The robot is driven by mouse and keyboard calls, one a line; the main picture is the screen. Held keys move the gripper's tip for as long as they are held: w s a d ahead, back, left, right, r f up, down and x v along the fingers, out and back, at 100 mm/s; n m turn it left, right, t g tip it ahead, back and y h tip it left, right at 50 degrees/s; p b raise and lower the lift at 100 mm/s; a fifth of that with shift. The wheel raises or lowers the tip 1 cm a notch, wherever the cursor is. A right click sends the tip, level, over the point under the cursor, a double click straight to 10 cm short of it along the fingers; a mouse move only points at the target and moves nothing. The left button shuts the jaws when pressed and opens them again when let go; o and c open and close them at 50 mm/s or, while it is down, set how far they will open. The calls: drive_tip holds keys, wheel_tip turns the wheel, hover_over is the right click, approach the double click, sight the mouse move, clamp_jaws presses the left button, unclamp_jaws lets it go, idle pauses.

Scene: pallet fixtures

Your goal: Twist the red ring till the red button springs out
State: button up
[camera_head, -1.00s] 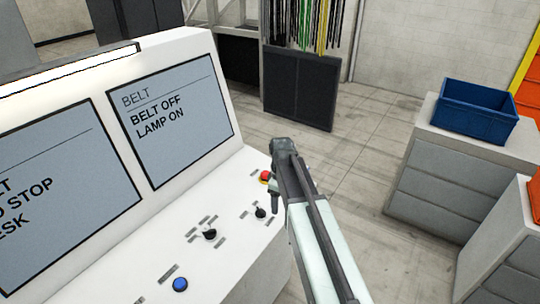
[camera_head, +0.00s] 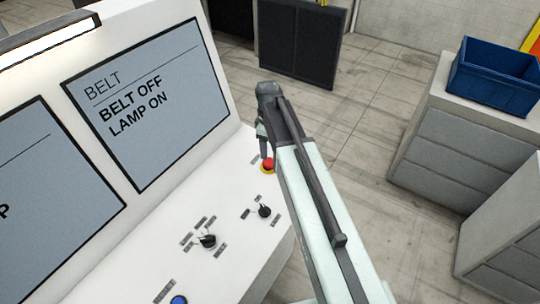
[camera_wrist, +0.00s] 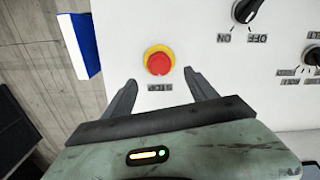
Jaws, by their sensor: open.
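The red button (camera_head: 268,163) sits on a yellow base at the far right end of the white desk panel. In the wrist view the red button (camera_wrist: 159,64) is round, with a yellow ring (camera_wrist: 150,50) around it and a label below it. No separate red ring can be told from the button. My gripper (camera_wrist: 158,88) is open and empty, its two fingers on either side below the button, apart from it. In the head view my gripper (camera_head: 263,145) hangs just behind the button; its fingertips are partly hidden by my arm.
Black rotary switches (camera_head: 264,211) (camera_head: 208,241) and a blue button (camera_head: 179,300) lie nearer on the desk panel. A screen (camera_head: 135,105) reads BELT OFF, LAMP ON. A blue bin (camera_head: 493,78) stands on grey drawers (camera_head: 465,150) at right. Open floor lies between.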

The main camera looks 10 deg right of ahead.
sight(269, 161)
wheel_tip(269, 161, down, 8)
drive_tip(key=b, duration=0.7)
drive_tip(key=shift+r, duration=0.15)
